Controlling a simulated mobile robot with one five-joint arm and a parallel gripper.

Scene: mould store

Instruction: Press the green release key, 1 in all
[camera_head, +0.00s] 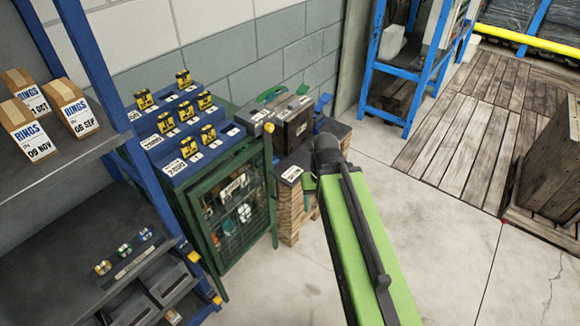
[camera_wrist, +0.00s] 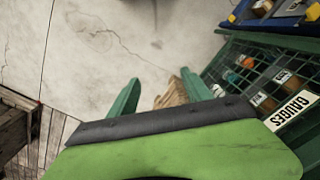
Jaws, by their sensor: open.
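I cannot make out for certain a green release key in either view. A dark box (camera_head: 294,127) stands beyond the cage, with a green curved piece (camera_head: 270,94) behind it and a small blue piece (camera_head: 323,102) to its right. Too little detail shows to tell whether either is a key. My gripper (camera_wrist: 160,92) is open, with two green fingers apart and nothing between them. In the head view it is mostly hidden by my own arm, in front of a wooden stack (camera_head: 291,210).
A green mesh cage (camera_head: 237,208) with a GAUGES label (camera_wrist: 292,110) stands left of my gripper. Stepped blue trays (camera_head: 178,172) hold yellow-black pieces above it. A shelf rack (camera_head: 75,150) is at the left. A wooden crate (camera_head: 545,165) stands right; open concrete floor lies between.

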